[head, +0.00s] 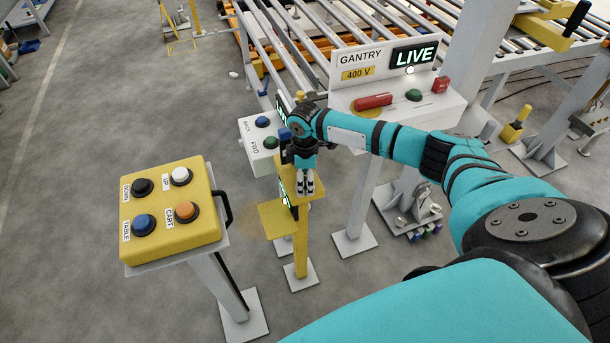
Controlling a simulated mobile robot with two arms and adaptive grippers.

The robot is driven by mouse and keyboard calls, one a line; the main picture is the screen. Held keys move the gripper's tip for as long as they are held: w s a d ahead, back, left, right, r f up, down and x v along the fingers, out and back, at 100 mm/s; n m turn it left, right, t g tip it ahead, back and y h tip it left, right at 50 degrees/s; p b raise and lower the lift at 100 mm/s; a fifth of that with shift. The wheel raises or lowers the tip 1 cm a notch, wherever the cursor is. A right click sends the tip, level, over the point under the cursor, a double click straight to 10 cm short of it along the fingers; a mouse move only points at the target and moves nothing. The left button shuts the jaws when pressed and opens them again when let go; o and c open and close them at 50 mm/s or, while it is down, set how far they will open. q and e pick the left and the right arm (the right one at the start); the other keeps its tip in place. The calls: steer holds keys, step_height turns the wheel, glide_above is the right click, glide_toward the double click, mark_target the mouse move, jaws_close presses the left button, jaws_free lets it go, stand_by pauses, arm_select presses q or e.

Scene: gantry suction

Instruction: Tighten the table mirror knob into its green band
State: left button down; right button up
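My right gripper (306,186) points down at the yellow stand (301,245) in the middle of the view. Its two fingers hang close together over the stand's upper part; I cannot tell whether they touch anything or hold anything. A small dark panel with green marks shows on the stand just left of the fingers. I cannot make out the table mirror knob or its green band; the gripper may hide them. A yellow plate (279,220) sticks out to the left of the stand. My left gripper is not in view.
A yellow button box (172,206) stands on a post at the left. The gantry panel (392,77), lit LIVE, stands behind my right arm. Roller conveyors fill the back.

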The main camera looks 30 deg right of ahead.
mark_target(305, 181)
step_height(305, 181, up, 12)
stand_by(0.7)
stand_by(0.4)
